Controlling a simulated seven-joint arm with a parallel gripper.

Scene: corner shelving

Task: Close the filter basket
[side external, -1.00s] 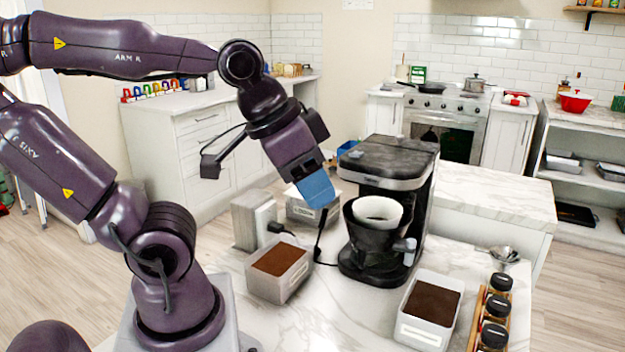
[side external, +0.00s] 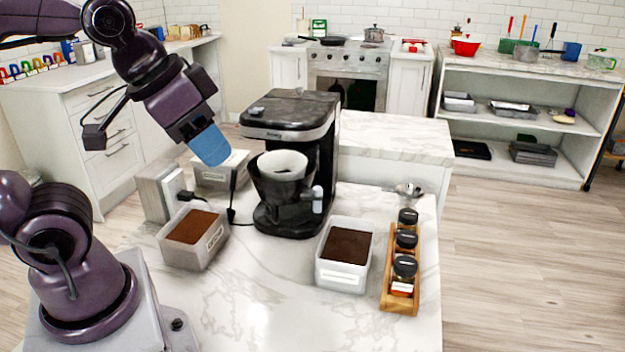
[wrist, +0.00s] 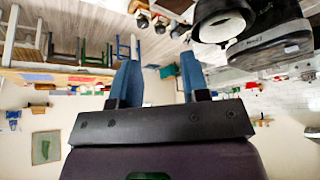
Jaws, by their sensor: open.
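The black filter basket (side external: 275,192) juts out from the front of the black coffee machine (side external: 290,110). A white filter (side external: 283,165) sits in it, and a pale handle (side external: 318,196) shows on its right side. My gripper (side external: 212,150), with blue fingers, is in the air to the left of the basket and a little above it, apart from it. In the wrist view its two fingers (wrist: 160,70) are spread with nothing between them. That view is upside down, and the basket (wrist: 222,25) and machine (wrist: 270,45) show at its upper right.
A tub of brown grounds (side external: 192,232) stands left of the machine and another tub (side external: 344,250) stands right. A wooden rack of jars (side external: 401,270) is farther right. A grey box (side external: 160,190) and a pale container (side external: 222,172) stand behind the left tub. The front counter is clear.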

